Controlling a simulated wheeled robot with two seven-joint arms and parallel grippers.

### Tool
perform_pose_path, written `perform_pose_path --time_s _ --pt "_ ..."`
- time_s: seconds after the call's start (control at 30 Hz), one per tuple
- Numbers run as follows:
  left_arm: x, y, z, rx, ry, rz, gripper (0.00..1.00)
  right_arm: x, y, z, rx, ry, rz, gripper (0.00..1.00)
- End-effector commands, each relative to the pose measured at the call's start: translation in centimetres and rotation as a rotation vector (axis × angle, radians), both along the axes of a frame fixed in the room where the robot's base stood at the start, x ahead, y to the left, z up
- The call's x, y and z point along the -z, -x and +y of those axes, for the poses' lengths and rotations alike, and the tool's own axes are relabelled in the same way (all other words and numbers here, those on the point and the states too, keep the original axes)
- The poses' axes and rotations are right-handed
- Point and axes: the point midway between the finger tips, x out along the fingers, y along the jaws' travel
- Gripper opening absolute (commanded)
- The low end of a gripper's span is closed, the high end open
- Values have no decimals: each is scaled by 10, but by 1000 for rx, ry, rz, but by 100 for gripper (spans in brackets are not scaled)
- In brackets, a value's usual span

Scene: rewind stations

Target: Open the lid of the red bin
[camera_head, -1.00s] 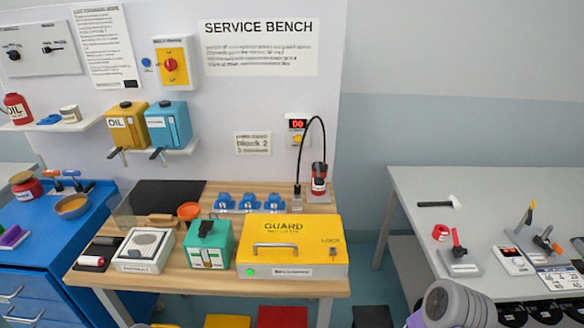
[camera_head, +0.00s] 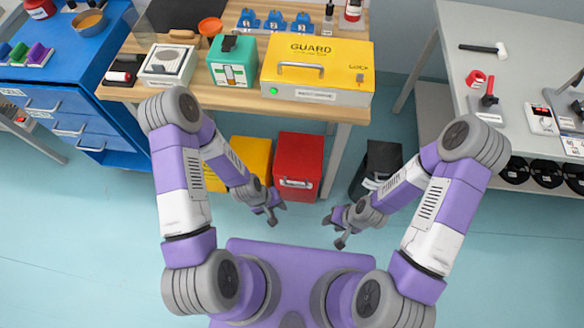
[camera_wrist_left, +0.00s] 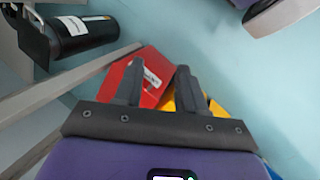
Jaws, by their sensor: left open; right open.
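The red bin (camera_head: 299,160) stands on the floor under the front edge of the service bench, between a yellow bin and a black bin. Its red lid is on top and looks shut; a pale handle or label shows on its front. My left gripper (camera_head: 275,214) is open and empty, in front of the red bin and a little to its left, apart from it. In the left wrist view, the red bin (camera_wrist_left: 150,78) shows beyond the open fingers (camera_wrist_left: 158,85). My right gripper (camera_head: 334,231) is open and empty, in front of and to the right of the red bin.
The yellow bin (camera_head: 250,160) stands left of the red bin, and the black bin (camera_head: 380,168) stands right. The wooden bench (camera_head: 215,97) overhangs behind them, carrying a yellow guard box (camera_head: 335,60). A blue drawer cabinet (camera_head: 75,105) is at left. The floor in front is clear.

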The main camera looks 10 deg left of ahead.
Motion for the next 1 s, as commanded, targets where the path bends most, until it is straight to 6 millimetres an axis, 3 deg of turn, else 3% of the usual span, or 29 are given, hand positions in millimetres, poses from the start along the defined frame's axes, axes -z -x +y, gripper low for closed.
perform_pose_path --time_s 0.03,0.2,0.3,0.43,0.6,0.77,1.0 --pt "31 -20 1 -93 2 21 40 18 0 0 0 0 0 40" --pt "106 -87 2 -487 45 125 40 54 0 0 0 0 0 40" --pt "140 -121 2 -696 85 182 40 70 0 0 1 0 0 40" --pt "168 -154 3 -896 137 239 40 84 0 0 1 0 0 40" --pt "182 -172 2 -1016 175 278 40 91 0 0 0 0 0 40" --pt "196 -176 -4 -1029 179 283 40 98 0 0 0 0 0 40" --pt "232 -183 -18 -1026 177 281 40 115 0 0 0 0 0 40"
